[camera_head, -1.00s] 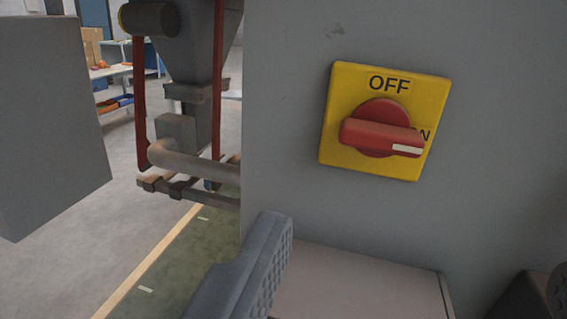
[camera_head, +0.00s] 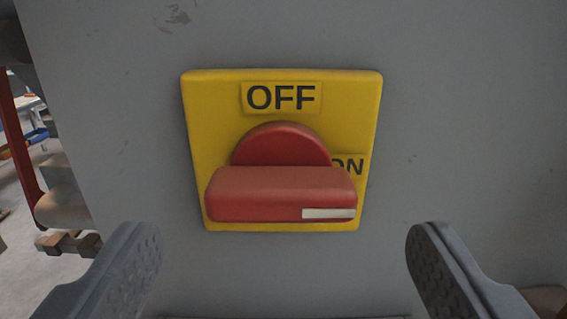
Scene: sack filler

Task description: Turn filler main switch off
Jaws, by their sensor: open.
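The filler main switch is a red rotary handle (camera_head: 281,192) on a yellow plate (camera_head: 213,120), mounted on a grey panel. The handle lies horizontal, with its white mark at the right end, just below the ON label. The OFF label is at the top of the plate. My gripper (camera_head: 284,250) is open, with one grey ridged finger at the lower left and the other at the lower right. The fingers are wider apart than the handle in the picture. The gap between them holds nothing, and the handle shows above and between the fingertips.
The grey panel (camera_head: 450,110) fills most of the view and is bare around the switch. At the left edge, red posts and pipework (camera_head: 70,210) stand beyond the panel's edge, with floor behind them.

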